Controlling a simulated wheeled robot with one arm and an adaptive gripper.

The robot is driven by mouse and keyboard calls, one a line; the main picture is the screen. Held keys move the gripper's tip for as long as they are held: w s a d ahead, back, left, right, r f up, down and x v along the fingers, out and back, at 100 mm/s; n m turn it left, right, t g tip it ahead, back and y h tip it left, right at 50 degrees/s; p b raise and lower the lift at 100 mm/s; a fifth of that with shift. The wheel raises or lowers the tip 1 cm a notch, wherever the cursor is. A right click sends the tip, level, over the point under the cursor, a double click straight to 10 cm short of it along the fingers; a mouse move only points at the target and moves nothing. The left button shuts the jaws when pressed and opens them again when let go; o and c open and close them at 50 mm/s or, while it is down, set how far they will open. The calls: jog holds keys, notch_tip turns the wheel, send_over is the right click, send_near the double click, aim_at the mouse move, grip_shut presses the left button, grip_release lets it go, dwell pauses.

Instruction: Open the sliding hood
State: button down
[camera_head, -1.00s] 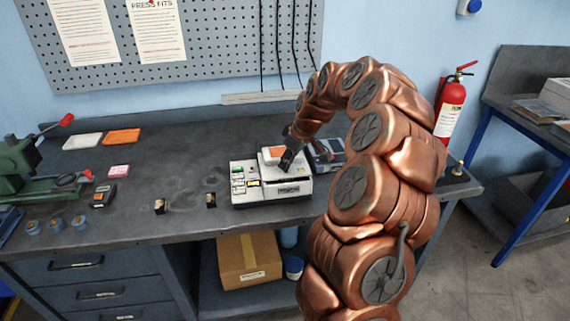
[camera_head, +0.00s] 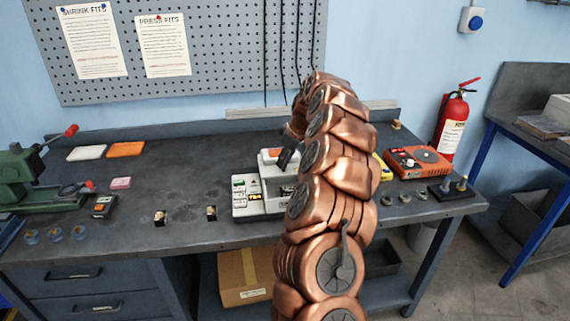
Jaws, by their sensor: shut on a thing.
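A white bench machine (camera_head: 246,207) stands near the middle of the bench, with small labels and a green display on its left front. Its upper white body, the hood (camera_head: 270,166), has an orange patch on top. My gripper (camera_head: 284,158), dark and small in the head view, reaches down onto the top of the hood and is shut on it. The fingertips are too small to show the exact hold. My copper arm hides the right part of the machine.
An orange device with a round dial (camera_head: 418,162) and a dark stand with posts (camera_head: 452,189) are to the right. Two small blocks (camera_head: 160,217) stand left of the machine. A green press (camera_head: 25,178) is at far left.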

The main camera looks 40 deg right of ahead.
jog(key=shift+w+d, duration=0.2)
jog(key=shift+w, duration=0.1)
jog(key=c, duration=1)
grip_release()
jog(key=shift+r, duration=0.1)
jog(key=v, duration=1.1)
jog(key=shift+s+r, duration=0.15)
jog(key=shift+r, duration=0.25)
